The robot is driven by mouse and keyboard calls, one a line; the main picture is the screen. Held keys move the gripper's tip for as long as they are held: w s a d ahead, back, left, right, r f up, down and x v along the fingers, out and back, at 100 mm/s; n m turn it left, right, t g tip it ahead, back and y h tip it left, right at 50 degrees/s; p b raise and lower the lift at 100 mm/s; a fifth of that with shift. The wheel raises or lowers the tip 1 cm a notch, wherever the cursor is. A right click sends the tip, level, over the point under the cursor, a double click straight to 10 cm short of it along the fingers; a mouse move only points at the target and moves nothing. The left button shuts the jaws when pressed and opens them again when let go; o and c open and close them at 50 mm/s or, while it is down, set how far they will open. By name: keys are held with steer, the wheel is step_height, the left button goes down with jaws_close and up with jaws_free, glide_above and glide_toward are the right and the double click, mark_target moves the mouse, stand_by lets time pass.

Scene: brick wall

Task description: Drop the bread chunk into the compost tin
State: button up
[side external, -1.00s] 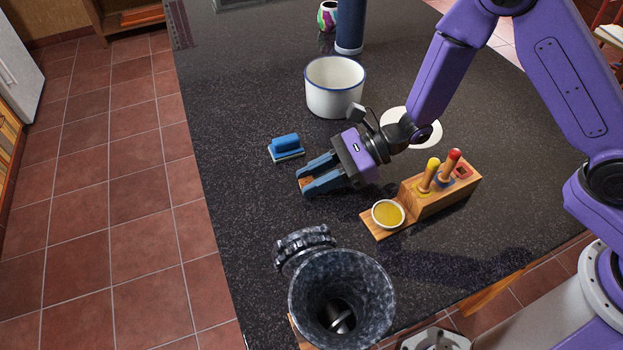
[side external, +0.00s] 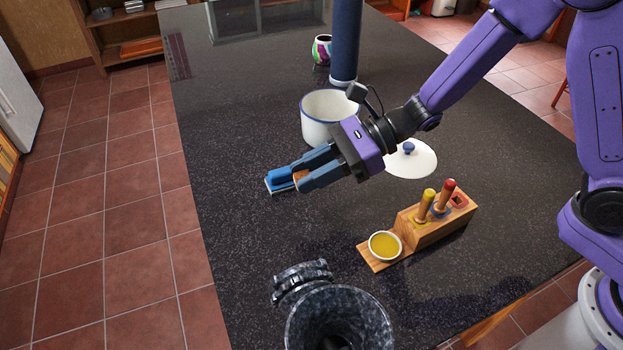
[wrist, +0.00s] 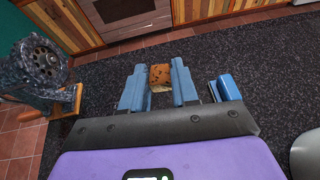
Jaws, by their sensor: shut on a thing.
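The bread chunk is brown with dark specks and sits between my gripper's blue fingers in the wrist view (wrist: 160,75). A small part of the bread chunk (side external: 300,175) shows between the fingertips in the side view. My gripper (side external: 303,177) is shut on it and holds it above the dark counter. A white tin with a blue rim (side external: 316,128), open at the top, stands behind my gripper, which hides part of its right side. I take it for the compost tin. Its inside bottom is hidden. A white lid with a blue knob (side external: 410,162) lies right of it.
A blue brush (side external: 280,182) lies just beyond my fingertips. A wooden block with coloured handles and a yellow dish (side external: 386,245) stands nearer. A speckled dark grinder-like vessel (side external: 338,306) is at the front. A tall dark blue cylinder (side external: 345,45) stands behind the tin.

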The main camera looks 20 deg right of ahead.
steer(key=shift+r, duration=0.1)
steer(key=w+d+r, duration=0.3)
steer(key=w+d, duration=1.4)
steer(key=w, duration=0.4)
steer(key=shift+w+f, duration=0.1)
steer(key=shift+f, duration=2.25)
steer(key=o, duration=1.1)
steer(key=shift+a, duration=0.1)
steer(key=v, duration=1.7)
steer(key=shift+r, duration=0.2)
